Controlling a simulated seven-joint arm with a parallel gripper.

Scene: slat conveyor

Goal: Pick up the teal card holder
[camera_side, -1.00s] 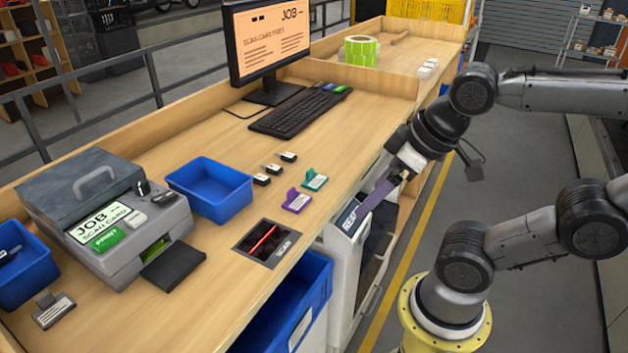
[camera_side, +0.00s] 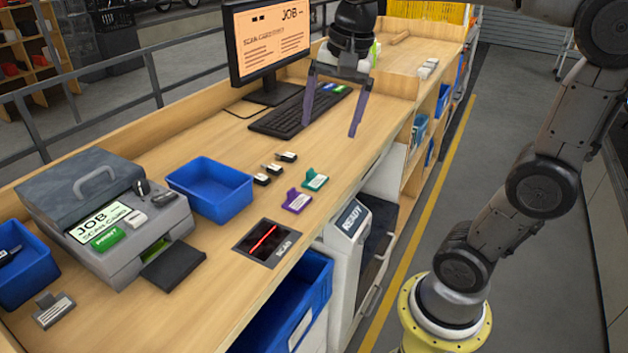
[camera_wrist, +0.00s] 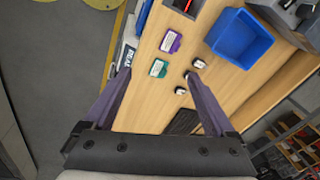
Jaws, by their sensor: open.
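The teal card holder (camera_side: 315,180) stands on the wooden counter with a white label on its front. It also shows in the wrist view (camera_wrist: 158,69), between and ahead of the fingers. A purple card holder (camera_side: 297,201) stands close beside it, nearer the scan window; it also shows in the wrist view (camera_wrist: 171,42). My gripper (camera_side: 332,131) is open and empty, its two long purple fingers spread wide and pointing down. It is above the counter near the keyboard, behind and above the teal holder, not touching it. Both fingertips show in the wrist view (camera_wrist: 158,76).
Several small black-and-white blocks (camera_side: 274,168) lie left of the holders. A blue bin (camera_side: 210,190), the scan window (camera_side: 266,243), a keyboard (camera_side: 291,115) and a monitor (camera_side: 268,42) stand on the counter. A grey printer (camera_side: 108,205) is at the left. Counter right of the keyboard is clear.

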